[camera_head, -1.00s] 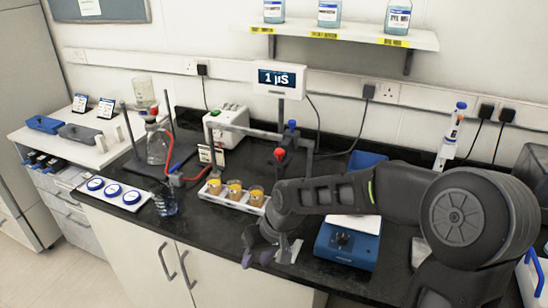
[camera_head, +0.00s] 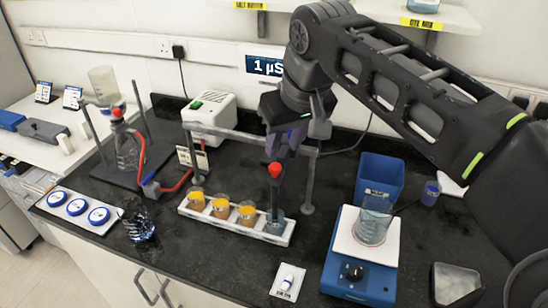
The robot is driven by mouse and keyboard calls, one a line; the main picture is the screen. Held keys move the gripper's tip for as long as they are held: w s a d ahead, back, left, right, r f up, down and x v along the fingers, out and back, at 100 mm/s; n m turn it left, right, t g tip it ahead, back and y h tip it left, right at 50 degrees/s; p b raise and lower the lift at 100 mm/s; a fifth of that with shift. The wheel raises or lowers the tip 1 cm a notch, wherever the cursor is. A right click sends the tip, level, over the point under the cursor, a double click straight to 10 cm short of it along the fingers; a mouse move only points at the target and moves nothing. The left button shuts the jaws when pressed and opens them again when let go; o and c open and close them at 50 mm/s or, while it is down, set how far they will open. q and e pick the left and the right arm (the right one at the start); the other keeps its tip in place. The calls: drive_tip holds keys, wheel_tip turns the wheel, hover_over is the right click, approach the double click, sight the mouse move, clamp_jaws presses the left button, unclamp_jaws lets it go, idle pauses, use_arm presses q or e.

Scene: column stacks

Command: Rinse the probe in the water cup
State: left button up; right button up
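The probe (camera_head: 275,194) has a red cap and a dark shaft. It stands upright, and its lower end appears to be inside the grey-blue cup (camera_head: 276,227) at the right end of the white rack. My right gripper (camera_head: 286,148) points down just above and behind the red cap, in front of the grey stand. Its purple-grey fingers partly overlap the stand's bar, and I cannot tell whether they grip anything. My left gripper is not in view. A wall display (camera_head: 264,66) reads "1 µS".
The white rack (camera_head: 205,212) also holds several amber cups. A blue stirrer (camera_head: 358,276) with a clear beaker (camera_head: 375,218) stands to the right, with a blue bin (camera_head: 380,178) behind. A glass flask setup (camera_head: 128,148) stands left. The front counter near the small white card is mostly clear.

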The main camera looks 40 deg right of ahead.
sight(276, 166)
drive_tip(key=x, duration=0.8)
drive_tip(key=shift+p, duration=0.4)
clamp_jaws()
idle(1.1)
